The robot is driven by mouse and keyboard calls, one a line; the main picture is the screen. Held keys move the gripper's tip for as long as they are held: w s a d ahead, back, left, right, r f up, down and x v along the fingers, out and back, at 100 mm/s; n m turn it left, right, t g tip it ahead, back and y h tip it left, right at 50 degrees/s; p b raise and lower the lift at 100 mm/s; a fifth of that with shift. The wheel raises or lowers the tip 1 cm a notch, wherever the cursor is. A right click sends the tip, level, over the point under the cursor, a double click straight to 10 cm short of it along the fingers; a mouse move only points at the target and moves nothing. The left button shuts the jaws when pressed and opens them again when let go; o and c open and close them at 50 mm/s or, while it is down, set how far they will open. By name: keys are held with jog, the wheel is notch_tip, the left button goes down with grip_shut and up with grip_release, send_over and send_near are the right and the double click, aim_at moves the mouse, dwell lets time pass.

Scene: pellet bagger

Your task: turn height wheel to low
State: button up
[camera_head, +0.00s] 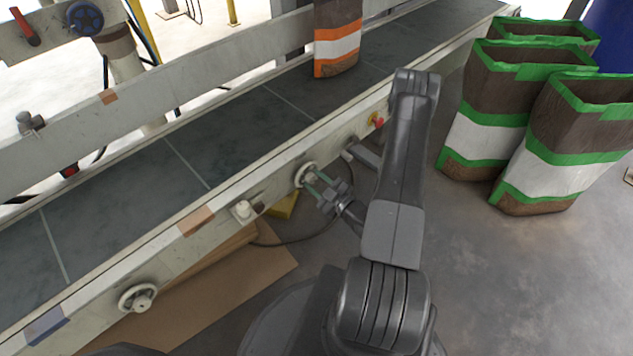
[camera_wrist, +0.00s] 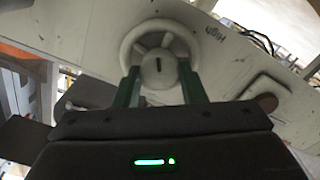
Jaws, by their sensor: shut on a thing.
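The height wheel (camera_head: 305,174) is a small white handwheel on the side rail of the conveyor. In the wrist view the wheel (camera_wrist: 160,32) shows a round rim, spokes and a central hub with a dark slot. The word "High" is printed on the panel to its right; no "Low" marking is visible. My gripper (camera_head: 316,184) reaches the wheel from the front. Its two green fingers (camera_wrist: 162,88) stand on either side of the hub, shut on the wheel.
The conveyor belt (camera_head: 235,135) carries an orange-and-white banded bag (camera_head: 338,45). A red button (camera_head: 377,121) sits on the rail right of the wheel; another white handwheel (camera_head: 138,298) is at lower left. Green-banded bags (camera_head: 488,115) stand at right. Cardboard (camera_head: 215,290) lies below.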

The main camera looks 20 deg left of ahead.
jog(key=shift+m, duration=0.3)
jog(key=o, duration=1)
jog(key=p+v, duration=0.2)
jog(key=v, duration=1.2)
jog(key=shift+p, duration=0.3)
jog(key=shift+w+a, duration=0.1)
jog(key=shift+a, duration=0.05)
jog(key=b+x, duration=0.2)
jog(key=x, duration=1.1)
jog(key=shift+w+a+b, duration=0.1)
jog(key=shift+a+b, duration=0.2)
